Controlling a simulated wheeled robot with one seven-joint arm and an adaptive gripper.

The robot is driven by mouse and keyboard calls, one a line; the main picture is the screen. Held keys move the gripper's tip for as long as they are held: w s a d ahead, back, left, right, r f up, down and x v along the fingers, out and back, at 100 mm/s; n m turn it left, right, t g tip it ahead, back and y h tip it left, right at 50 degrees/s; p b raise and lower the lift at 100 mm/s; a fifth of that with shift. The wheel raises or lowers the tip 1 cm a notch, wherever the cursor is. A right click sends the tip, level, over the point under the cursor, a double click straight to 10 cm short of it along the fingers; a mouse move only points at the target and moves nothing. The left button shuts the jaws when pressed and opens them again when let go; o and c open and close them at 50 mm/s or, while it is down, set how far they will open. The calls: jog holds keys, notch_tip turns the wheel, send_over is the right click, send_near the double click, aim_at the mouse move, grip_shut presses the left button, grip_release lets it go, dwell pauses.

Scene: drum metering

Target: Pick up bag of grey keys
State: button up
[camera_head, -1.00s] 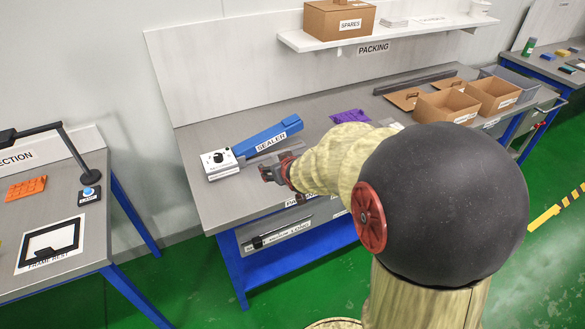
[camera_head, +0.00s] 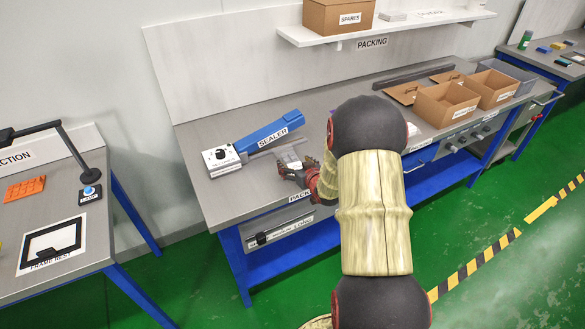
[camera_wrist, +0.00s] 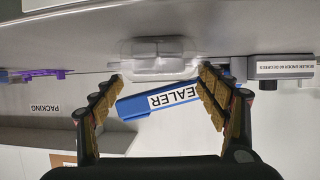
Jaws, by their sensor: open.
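A clear bag with grey pieces inside (camera_wrist: 158,55) lies on the packing bench in the wrist view, just beyond the fingertips and roughly centred between them. My gripper (camera_wrist: 160,88) is open, with one finger on each side and nothing held. In the head view, my gripper (camera_head: 296,178) is low over the bench's front part. A small pale grey patch beside it, probably the bag (camera_head: 289,160), lies near the sealer; the gripper partly covers it. I cannot tell whether the fingers touch the bag.
The blue sealer (camera_head: 268,136) with its white control box (camera_head: 221,159) stands behind the gripper. The packing bench (camera_head: 215,198) has open cardboard boxes (camera_head: 446,104) at right. A shelf (camera_head: 395,29) hangs above. A purple item (camera_wrist: 45,73) shows at the wrist view's left.

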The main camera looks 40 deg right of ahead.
jog(key=shift+x, duration=1.2)
jog(key=c, duration=0.3)
jog(key=c, duration=1)
jog(key=shift+c, duration=0.5)
jog(key=shift+r, duration=0.15)
